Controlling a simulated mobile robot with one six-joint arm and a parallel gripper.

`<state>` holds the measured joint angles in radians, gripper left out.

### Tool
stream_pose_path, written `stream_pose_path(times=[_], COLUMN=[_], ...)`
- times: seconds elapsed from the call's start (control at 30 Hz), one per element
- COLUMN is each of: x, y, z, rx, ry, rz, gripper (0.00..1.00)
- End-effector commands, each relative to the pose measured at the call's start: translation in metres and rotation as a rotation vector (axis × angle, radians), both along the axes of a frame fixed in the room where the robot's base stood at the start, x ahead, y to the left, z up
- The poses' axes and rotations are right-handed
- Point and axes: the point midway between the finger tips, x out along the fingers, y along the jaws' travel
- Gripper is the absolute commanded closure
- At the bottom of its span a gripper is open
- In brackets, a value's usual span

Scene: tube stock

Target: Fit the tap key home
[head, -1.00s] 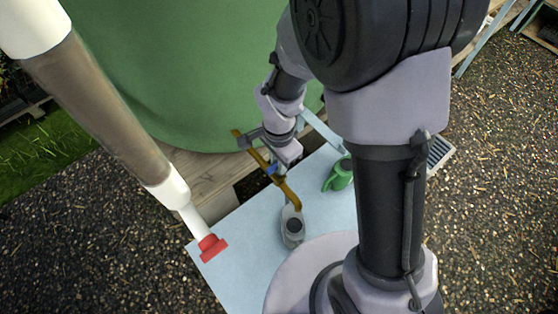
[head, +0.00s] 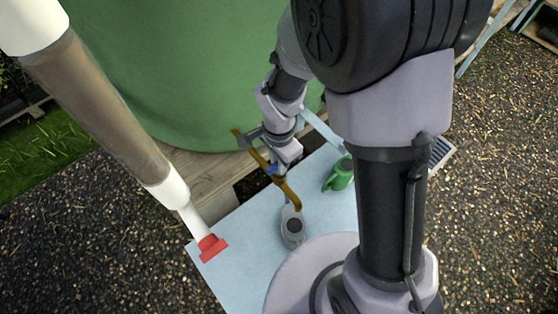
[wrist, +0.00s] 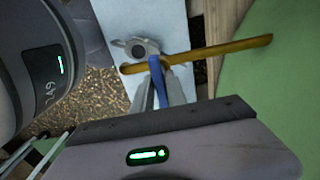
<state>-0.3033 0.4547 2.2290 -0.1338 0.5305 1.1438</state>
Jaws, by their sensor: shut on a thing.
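The tap key appears to be the long brass-yellow bar (head: 287,194) with a bent lower end; it also shows in the wrist view (wrist: 225,48). A blue piece (wrist: 156,78) sits on it between my fingertips. My gripper (head: 275,171) is shut on the key at this blue piece; its fingers also show in the wrist view (wrist: 160,84). The key's bent end lies just above a grey fitting (head: 292,231) with a dark round top, also in the wrist view (wrist: 148,46). I cannot tell whether they touch.
The grey fitting stands on a pale blue bench top (head: 250,234). A white pipe with a red end piece (head: 212,247) comes down at the left. A large green tank (head: 180,75) rises behind.

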Motion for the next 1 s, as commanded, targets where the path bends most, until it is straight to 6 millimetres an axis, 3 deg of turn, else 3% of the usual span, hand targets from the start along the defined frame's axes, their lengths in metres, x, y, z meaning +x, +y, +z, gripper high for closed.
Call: stream_pose_path(times=[1.0], x=[0.000], y=[0.000], z=[-0.013], rx=[0.000], ry=[0.000], rz=[0.000], gripper=[1.00])
